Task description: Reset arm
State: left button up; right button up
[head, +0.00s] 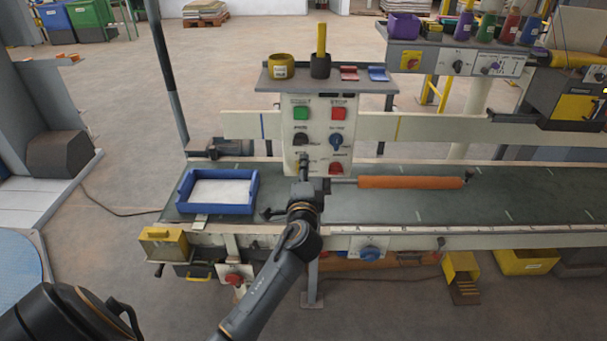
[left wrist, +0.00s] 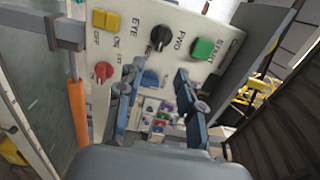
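My left gripper (head: 304,163) is raised in front of the lower left part of the white control panel (head: 320,122) in the head view. It partly hides a yellow switch there. The left wrist view shows its two fingers (left wrist: 157,76) spread apart, with nothing held between them. The panel face (left wrist: 182,28) is close beyond the fingertips; I cannot tell if they touch it. It bears a black knob (left wrist: 160,37), a green button (left wrist: 203,48), a yellow switch (left wrist: 105,20) and a red knob (left wrist: 104,71). My right gripper is not in view.
A blue tray (head: 252,191) with white content sits on the left of the conveyor (head: 390,209). A shelf (head: 262,81) above the panel holds a yellow roll and small items. A thin dark post (head: 166,70) stands left of the panel. Floor left of the conveyor is mostly open.

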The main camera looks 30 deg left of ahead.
pick_arm(q)
jog(key=shift+v, duration=0.85)
jog(key=shift+a, duration=0.1)
jog(key=s+d+f+g+h, duration=0.1)
jog(key=d+f+g+h, duration=0.1)
jog(key=f, duration=0.9)
jog(key=s+d+f+g+h, duration=0.1)
jog(key=s+d+f+h, duration=0.15)
jog(key=f, duration=0.95)
jog(key=s+d+f+n+g+h, duration=0.15)
jog(key=s+f, duration=0.25)
jog(key=f, duration=0.4)
jog(key=s+d+f+n+g+h, duration=0.1)
jog(key=s+d+f+g, duration=0.1)
jog(key=s+f, duration=0.45)
jog(key=s+d+f+n+g+h, duration=0.2)
jog(key=s+d+f+g, duration=0.1)
jog(key=s+f, duration=1.05)
jog(key=s+f+n+g, duration=0.2)
jog(key=s+f, duration=0.2)
jog(key=s, duration=0.7)
jog(key=s+f+n+g, duration=0.2)
jog(key=s+f+n, duration=0.1)
jog(key=s, duration=0.9)
jog(key=shift+s+d+f+g+h, duration=0.25)
jog(key=shift+d+f+g+h, duration=0.1)
jog(key=shift+f, duration=0.5)
jog(key=shift+w, duration=0.1)
